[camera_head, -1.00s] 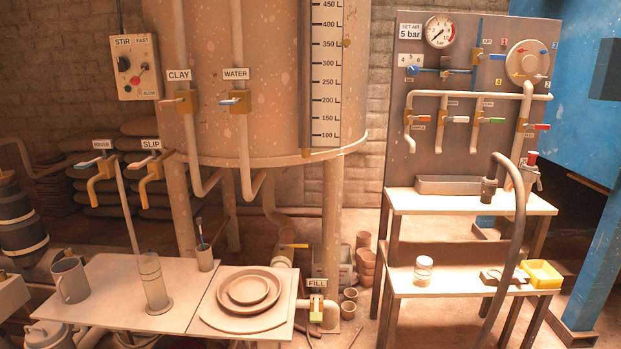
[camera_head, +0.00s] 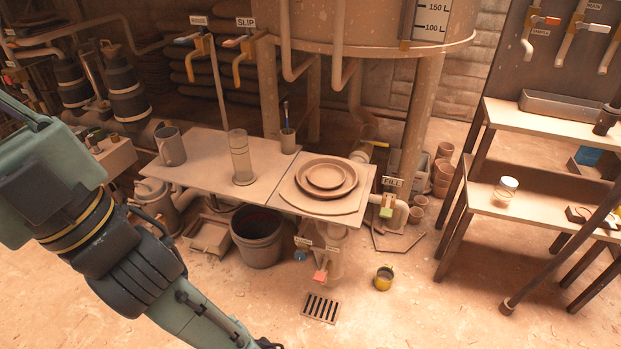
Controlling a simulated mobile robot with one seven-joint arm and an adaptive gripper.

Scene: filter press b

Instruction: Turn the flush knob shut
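No label that I can read says flush. Under the front of the low table, a blue knob (camera_head: 300,256) and a red-pink knob (camera_head: 320,275) sit on pipework below two small labels too small to read. Either could be the flush knob; I cannot tell which, nor how far each is turned. My arm comes in from the left and runs down to the bottom edge, left of these knobs. My gripper's fingers are not visible; only dark parts of the arm's end show at the bottom edge.
The low table (camera_head: 210,150) carries a mug, a glass cylinder and stacked plates. A dark bucket (camera_head: 258,240) stands left of the knobs.

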